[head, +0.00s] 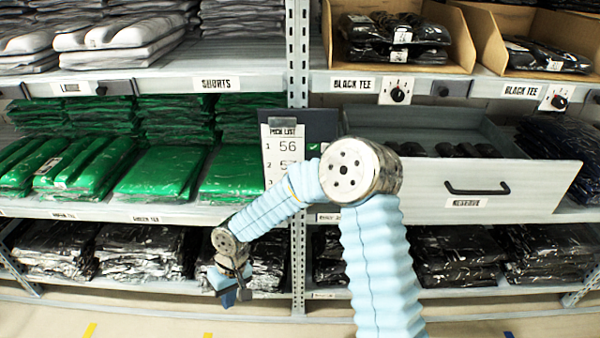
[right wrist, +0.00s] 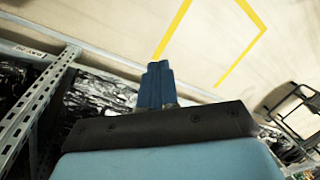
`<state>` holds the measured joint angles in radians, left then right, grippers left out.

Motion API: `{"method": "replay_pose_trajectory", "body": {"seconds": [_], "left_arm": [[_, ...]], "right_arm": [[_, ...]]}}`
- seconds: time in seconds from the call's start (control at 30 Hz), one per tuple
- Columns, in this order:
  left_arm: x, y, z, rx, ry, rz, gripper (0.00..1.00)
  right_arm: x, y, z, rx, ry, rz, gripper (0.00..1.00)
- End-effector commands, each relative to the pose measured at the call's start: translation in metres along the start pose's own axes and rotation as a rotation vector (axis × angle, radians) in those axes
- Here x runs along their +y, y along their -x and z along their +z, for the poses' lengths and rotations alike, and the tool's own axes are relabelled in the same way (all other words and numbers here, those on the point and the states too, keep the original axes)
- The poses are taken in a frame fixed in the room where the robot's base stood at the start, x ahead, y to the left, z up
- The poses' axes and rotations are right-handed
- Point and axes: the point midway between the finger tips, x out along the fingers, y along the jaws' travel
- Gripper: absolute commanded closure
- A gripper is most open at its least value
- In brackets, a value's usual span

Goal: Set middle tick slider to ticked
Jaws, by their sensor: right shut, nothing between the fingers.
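The pick list board (head: 280,135) hangs on the shelf post in the head view, with rows numbered 1 and 2 showing. A green patch with a white tick (head: 314,150) shows beside the top row. My right arm covers the lower right part of the board, so the middle row's slider cannot be made out. My right gripper (head: 229,298) is low and left of the board, pointing down, apart from it. In the right wrist view its blue fingers (right wrist: 155,85) are together with nothing between them. My left gripper is not in view.
A grey drawer (head: 530,185) stands pulled out right of the board, near my arm. Shelves hold green packs (head: 160,172) at left and black packs (head: 140,250) below. Dials (head: 398,92) sit on the upper shelf edge. The floor in front is clear, with yellow markings (right wrist: 240,65).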

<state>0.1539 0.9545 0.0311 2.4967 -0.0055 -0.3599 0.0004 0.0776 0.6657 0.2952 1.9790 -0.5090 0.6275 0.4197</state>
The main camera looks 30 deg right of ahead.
Motion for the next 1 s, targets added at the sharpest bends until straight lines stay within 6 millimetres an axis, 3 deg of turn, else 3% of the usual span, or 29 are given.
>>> {"method": "replay_pose_trajectory", "body": {"seconds": [0.03, 0.07, 0.1, 0.2, 0.3, 0.4, 0.5, 0.6, 1.0], "left_arm": [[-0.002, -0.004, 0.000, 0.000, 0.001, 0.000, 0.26], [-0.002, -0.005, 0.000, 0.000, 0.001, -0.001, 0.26], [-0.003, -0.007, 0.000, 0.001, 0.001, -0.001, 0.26], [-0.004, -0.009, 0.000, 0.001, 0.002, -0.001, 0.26], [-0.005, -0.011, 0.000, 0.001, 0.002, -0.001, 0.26], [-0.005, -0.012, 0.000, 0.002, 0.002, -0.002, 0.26], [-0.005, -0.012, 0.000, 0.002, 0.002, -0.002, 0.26], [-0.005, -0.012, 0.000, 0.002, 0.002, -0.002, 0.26], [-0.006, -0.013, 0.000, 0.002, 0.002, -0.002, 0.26]], "right_arm": [[0.009, 0.050, -0.029, 0.040, 0.005, 0.114, 1.00], [0.016, 0.082, -0.040, 0.059, -0.008, 0.190, 1.00], [0.025, 0.126, -0.052, 0.091, -0.041, 0.293, 1.00], [0.043, 0.228, -0.060, 0.181, -0.171, 0.505, 1.00], [0.054, 0.306, -0.050, 0.261, -0.316, 0.642, 1.00], [0.059, 0.356, -0.035, 0.315, -0.430, 0.720, 1.00], [0.061, 0.380, -0.025, 0.341, -0.493, 0.758, 1.00], [0.062, 0.388, -0.022, 0.347, -0.513, 0.769, 1.00], [0.069, 0.380, -0.023, 0.341, -0.512, 0.771, 1.00]]}}
